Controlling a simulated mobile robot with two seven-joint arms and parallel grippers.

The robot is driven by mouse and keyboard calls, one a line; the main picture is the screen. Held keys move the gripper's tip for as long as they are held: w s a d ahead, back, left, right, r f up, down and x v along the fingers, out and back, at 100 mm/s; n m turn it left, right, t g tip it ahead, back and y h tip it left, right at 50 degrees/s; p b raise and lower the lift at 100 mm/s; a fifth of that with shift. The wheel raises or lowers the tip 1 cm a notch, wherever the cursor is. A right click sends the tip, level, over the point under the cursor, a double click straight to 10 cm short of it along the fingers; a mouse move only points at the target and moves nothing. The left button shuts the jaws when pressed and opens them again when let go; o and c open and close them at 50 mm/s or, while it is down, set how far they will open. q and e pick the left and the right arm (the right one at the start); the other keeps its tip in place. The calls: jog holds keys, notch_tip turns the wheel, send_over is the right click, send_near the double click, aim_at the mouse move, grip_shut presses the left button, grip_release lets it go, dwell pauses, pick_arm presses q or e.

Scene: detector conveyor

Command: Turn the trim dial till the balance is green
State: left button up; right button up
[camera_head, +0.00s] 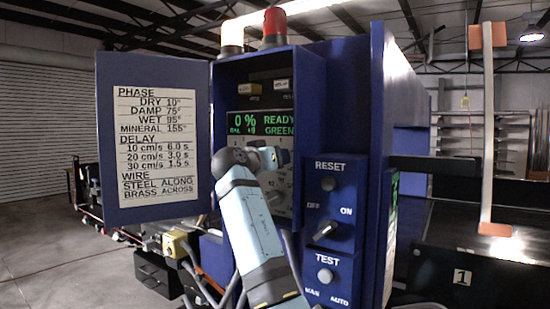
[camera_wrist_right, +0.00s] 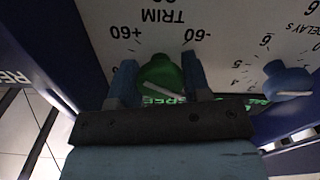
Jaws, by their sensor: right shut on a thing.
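The trim dial (camera_wrist_right: 162,76) is a green knob with a white pointer line, under an upside-down TRIM label with +60 and -60 marks in the right wrist view. My right gripper (camera_wrist_right: 158,82) has one finger on each side of the knob and is shut on it. In the head view my light-blue right arm reaches into the blue cabinet and hides the dial. The display (camera_head: 262,122) reads "0 %", "READY", a balance line that looks like +9, and "GREEN" in green letters. My left gripper is not in view.
A blue delay knob (camera_wrist_right: 288,80) sits beside the trim dial. The open cabinet door (camera_head: 150,205) with a printed chart stands at the left. RESET and TEST panels (camera_head: 327,235) with switches are at the right. A red beacon (camera_head: 275,24) tops the cabinet.

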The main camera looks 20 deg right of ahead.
jog(key=shift+r+n, duration=0.1)
jog(key=shift+n, duration=1.2)
jog(key=shift+p, duration=0.3)
jog(key=o, duration=0.9)
jog(key=shift+s+a, duration=0.2)
jog(key=b+v, duration=0.4)
jog(key=v, duration=0.9)
jog(key=shift+s+a, duration=0.1)
